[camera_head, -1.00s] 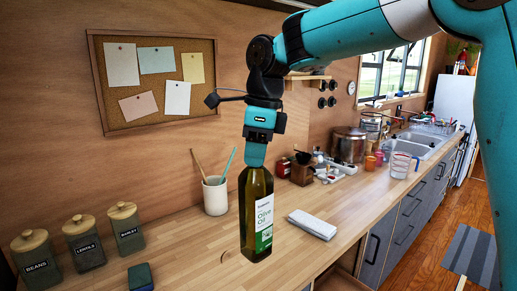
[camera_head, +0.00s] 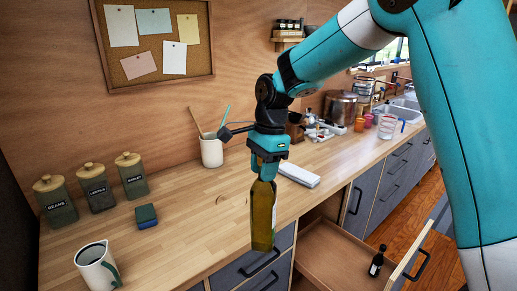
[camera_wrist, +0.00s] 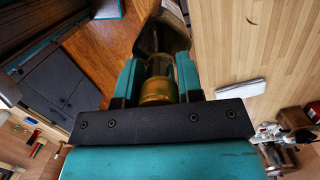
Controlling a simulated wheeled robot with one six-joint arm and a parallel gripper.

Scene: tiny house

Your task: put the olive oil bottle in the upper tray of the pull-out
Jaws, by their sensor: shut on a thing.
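My gripper (camera_head: 266,163) is shut on the neck end of the olive oil bottle (camera_head: 263,217), a dark green-gold bottle. The bottle hangs nearly upright in front of the counter's front edge, its label mostly turned away to the right. In the wrist view the bottle (camera_wrist: 157,90) shows between the two teal fingers. The pull-out (camera_head: 335,250) stands open at the lower right, showing a wooden tray with a small dark bottle (camera_head: 376,262) in it. The held bottle is to the left of that tray and apart from it. Any lower tray is hidden.
The counter (camera_head: 190,215) holds three labelled canisters (camera_head: 93,187), a blue-green sponge (camera_head: 146,216), a pitcher (camera_head: 98,268), a utensil crock (camera_head: 212,151) and a white block (camera_head: 298,174). The pull-out's front panel (camera_head: 409,262) with its handle sticks out. The tray's middle looks clear.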

